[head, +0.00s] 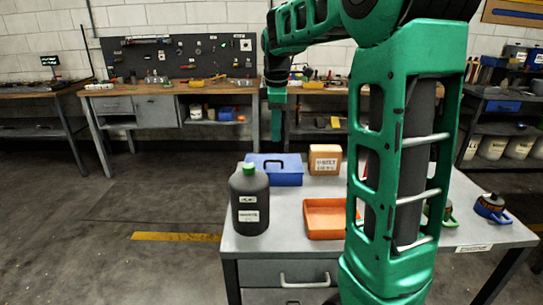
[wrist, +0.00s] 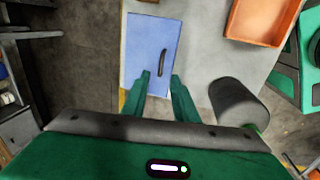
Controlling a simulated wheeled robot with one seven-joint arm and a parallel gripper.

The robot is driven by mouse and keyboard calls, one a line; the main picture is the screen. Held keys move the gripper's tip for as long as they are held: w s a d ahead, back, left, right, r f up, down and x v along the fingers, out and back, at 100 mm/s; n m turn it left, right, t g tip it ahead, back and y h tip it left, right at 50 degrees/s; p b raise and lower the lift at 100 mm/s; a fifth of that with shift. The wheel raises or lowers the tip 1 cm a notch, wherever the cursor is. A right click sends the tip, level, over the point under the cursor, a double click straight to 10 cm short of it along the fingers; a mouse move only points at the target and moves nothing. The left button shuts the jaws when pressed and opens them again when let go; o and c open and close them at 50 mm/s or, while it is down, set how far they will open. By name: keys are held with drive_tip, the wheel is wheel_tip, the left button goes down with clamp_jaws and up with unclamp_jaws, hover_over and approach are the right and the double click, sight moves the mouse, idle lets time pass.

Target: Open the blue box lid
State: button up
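The blue box (head: 284,176) sits on the grey table, its lid shut, with a dark handle on top. In the wrist view the blue box (wrist: 140,40) lies ahead of my gripper, its dark handle (wrist: 163,62) just beyond the fingertips. My gripper (wrist: 161,76) is open and empty, with a gap between its two green fingers.
A dark bottle with a green cap (head: 249,200) stands in front of the box. An orange tray (head: 325,232) and a brown labelled box (head: 325,159) are to the right. My arm hides part of the table.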

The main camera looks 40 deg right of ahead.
sight(275, 161)
drive_tip(key=f, duration=0.3)
drive_tip(key=w+f, duration=0.1)
drive_tip(key=f, duration=0.2)
drive_tip(key=d+f, duration=0.1)
drive_tip(key=f, duration=0.2)
drive_tip(key=shift+w+f, duration=0.25)
drive_tip(key=shift+f, duration=0.1)
clamp_jaws()
drive_tip(key=shift+r, duration=0.1)
idle(0.9)
